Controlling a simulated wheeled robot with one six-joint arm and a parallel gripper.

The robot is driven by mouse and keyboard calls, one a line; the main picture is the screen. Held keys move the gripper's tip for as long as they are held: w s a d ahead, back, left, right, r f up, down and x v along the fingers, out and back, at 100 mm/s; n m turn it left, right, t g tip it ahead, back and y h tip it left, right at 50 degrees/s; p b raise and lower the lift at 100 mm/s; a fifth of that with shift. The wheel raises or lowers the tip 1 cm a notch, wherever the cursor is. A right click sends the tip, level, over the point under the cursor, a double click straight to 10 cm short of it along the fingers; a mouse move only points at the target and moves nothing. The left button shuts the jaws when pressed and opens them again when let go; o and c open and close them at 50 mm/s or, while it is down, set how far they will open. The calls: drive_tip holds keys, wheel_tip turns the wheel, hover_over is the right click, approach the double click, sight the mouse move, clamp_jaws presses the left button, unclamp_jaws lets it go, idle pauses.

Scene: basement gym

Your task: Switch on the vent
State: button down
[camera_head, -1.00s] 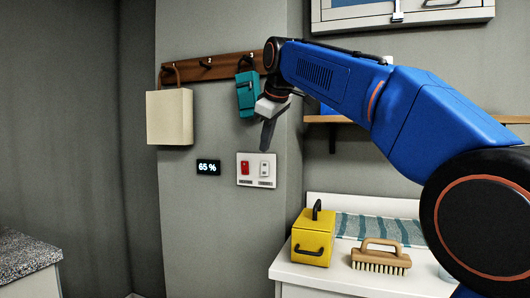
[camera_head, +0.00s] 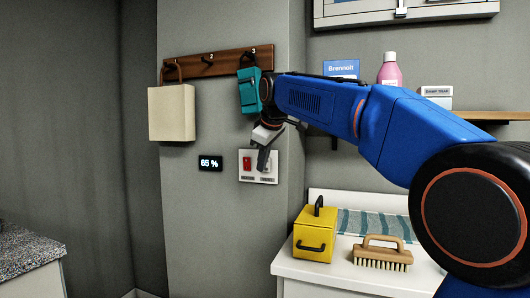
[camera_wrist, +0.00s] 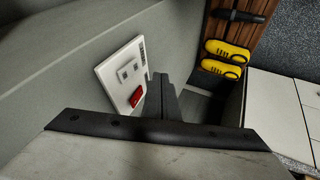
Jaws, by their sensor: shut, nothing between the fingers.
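My gripper (camera_head: 262,163) is shut and empty, pointing down in front of the plate's right half and partly hiding the white switch. In the wrist view my fingers (camera_wrist: 161,92) are beside the plate; I cannot tell if they touch it.
A display (camera_head: 210,163) reading 65 % is left of the plate. A teal case (camera_head: 248,92) and a cream bag (camera_head: 171,113) hang from a hook rail (camera_head: 204,65) above. A yellow box (camera_head: 314,235) and a brush (camera_head: 382,255) stand on the counter below right.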

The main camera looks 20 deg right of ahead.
drive_tip(key=shift+w+d+f, duration=0.2)
drive_tip(key=shift+w+d, duration=0.2)
drive_tip(key=shift+w, duration=0.2)
drive_tip(key=shift+w+d+f, duration=0.2)
drive_tip(key=shift+w+d, duration=0.2)
drive_tip(key=shift+w, duration=0.25)
drive_tip(key=shift+w+d+f, duration=0.2)
drive_tip(key=shift+w+d, duration=0.2)
drive_tip(key=shift+w, duration=0.2)
drive_tip(key=shift+w+d+f, duration=0.15)
drive_tip(key=shift+w, duration=0.05)
drive_tip(key=shift+r, duration=0.9)
